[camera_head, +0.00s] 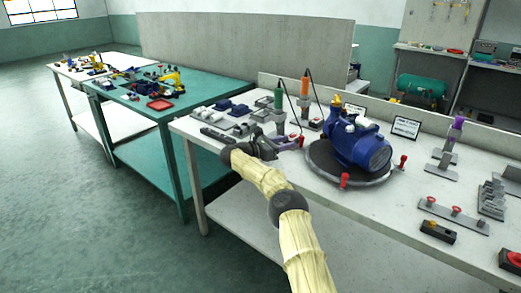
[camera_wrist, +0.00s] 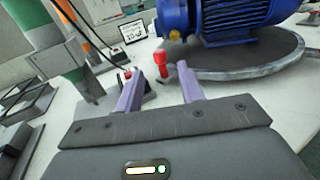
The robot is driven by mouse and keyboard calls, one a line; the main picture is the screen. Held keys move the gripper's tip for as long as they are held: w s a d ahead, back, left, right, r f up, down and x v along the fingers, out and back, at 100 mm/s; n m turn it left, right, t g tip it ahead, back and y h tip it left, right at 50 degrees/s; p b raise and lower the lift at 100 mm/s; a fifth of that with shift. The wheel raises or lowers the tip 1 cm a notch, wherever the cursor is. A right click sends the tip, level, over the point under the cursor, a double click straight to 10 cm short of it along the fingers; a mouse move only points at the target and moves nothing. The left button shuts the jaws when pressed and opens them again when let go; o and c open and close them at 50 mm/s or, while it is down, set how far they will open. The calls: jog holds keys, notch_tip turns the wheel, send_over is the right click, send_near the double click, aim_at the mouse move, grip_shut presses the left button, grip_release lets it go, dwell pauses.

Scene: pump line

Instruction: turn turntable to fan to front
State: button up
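The round dark turntable (camera_head: 318,168) stands on the white bench and bears a blue pump motor (camera_head: 352,140). The motor's ribbed, rounded end (camera_head: 379,158) faces right and toward the bench front. Red-knobbed handles stand at the turntable's rim, one at the front (camera_head: 344,180) and one at the right (camera_head: 403,160). My gripper (camera_head: 292,142) is left of the turntable, low over the bench. In the wrist view its two purple fingers (camera_wrist: 160,88) are apart and empty. A red handle (camera_wrist: 183,72) stands just beyond the fingertips; contact cannot be told.
A green tool (camera_head: 278,98) and an orange tool (camera_head: 305,86) stand upright behind my gripper. Grey fixtures lie left of it. Small signs (camera_head: 406,127) stand behind the motor. A plate with red knobs (camera_head: 454,216) lies right. Bare bench lies in front of the turntable.

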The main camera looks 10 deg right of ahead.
jog(key=v, duration=1)
jog(key=shift+a, duration=0.3)
jog(key=shift+c, duration=0.2)
